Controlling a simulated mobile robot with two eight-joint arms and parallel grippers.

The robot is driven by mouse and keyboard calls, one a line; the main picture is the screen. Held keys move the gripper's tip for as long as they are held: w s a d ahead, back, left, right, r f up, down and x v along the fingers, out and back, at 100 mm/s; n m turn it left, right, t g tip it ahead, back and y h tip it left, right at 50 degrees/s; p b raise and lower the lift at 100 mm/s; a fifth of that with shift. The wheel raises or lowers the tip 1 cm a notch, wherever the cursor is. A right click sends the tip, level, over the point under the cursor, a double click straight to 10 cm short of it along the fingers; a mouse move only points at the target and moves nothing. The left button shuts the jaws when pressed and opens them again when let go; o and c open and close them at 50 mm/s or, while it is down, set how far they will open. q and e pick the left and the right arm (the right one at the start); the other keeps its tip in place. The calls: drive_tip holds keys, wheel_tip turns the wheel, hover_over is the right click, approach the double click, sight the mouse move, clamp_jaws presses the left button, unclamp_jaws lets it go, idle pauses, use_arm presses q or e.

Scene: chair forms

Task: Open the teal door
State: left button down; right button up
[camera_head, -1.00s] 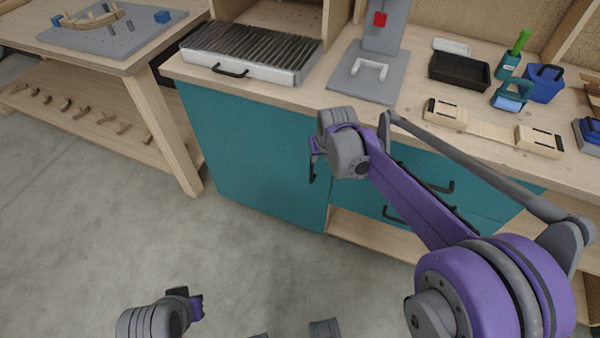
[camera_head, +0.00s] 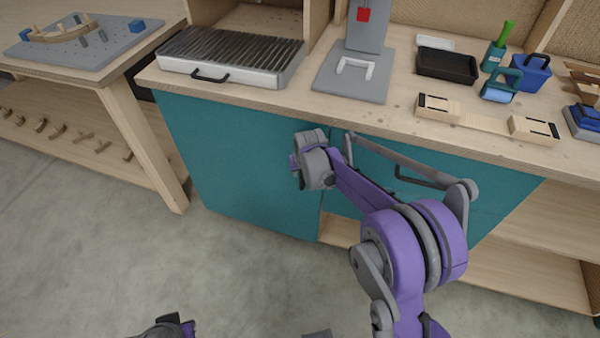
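The teal door (camera_head: 235,150) is the large panel on the left of the workbench front. It looks flush with the cabinet, with no visible gap. My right gripper (camera_head: 297,168) is in front of the door's right part, near its right edge. A small dark piece shows just below the gripper, and the door's handle is mostly hidden there. I cannot tell whether the fingers touch or grasp it. My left gripper (camera_head: 180,328) is low at the bottom edge, far from the door and partly cut off.
Teal drawers with a black handle (camera_head: 420,180) are right of the door, partly behind my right arm. A ribbed tray (camera_head: 230,60) with a black handle stands on the worktop (camera_head: 330,108). A wooden table (camera_head: 100,75) stands left. The grey floor before the door is clear.

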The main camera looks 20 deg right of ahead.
drive_tip(key=shift+f, duration=0.1)
clamp_jaws()
idle(1.4)
